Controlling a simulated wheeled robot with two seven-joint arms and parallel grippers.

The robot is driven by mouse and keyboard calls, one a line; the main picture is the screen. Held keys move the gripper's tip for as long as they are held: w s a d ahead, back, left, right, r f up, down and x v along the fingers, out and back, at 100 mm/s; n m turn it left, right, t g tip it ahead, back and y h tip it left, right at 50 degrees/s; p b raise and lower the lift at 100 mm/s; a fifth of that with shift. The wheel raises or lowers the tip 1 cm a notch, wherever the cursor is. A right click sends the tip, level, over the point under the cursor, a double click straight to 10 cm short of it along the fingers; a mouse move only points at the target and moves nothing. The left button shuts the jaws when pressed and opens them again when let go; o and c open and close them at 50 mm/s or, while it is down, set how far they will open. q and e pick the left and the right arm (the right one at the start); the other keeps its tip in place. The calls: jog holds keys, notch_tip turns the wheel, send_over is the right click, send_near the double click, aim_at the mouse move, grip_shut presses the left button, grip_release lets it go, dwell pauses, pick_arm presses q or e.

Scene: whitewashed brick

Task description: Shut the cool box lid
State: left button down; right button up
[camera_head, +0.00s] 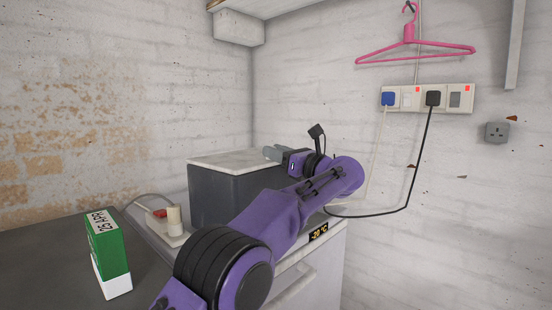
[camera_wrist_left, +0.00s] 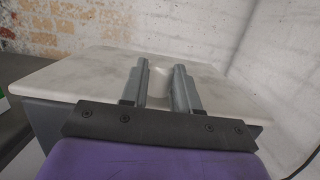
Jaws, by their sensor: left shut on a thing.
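The cool box (camera_head: 222,197) is a dark grey box with a pale, marbled lid (camera_head: 228,162), standing on a white appliance. The lid lies about level over the box; a small gap at its edge cannot be told. My left gripper (camera_head: 274,154) is at the right part of the lid. In the left wrist view its two grey fingers (camera_wrist_left: 160,80) reach over the lid (camera_wrist_left: 90,75) and are shut on a pale, upright piece (camera_wrist_left: 158,85) between them, seemingly the lid's handle. My purple left arm hides the box's right side. My right gripper is not in view.
A green and white carton (camera_head: 108,252) stands on the dark counter at left. A white extension block with a plug (camera_head: 172,228) lies beside the box. A black cable (camera_head: 410,185) hangs from the wall sockets (camera_head: 428,98). A pink hanger (camera_head: 415,47) is above.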

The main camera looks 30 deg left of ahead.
pick_arm(q)
jog(key=shift+f, duration=0.2)
jog(key=c, duration=0.8)
grip_release()
jog(key=shift+w+d, duration=0.1)
jog(key=shift+w, duration=0.05)
jog(key=v, duration=1)
jog(key=shift+d+f, duration=0.15)
jog(key=shift+d, duration=0.1)
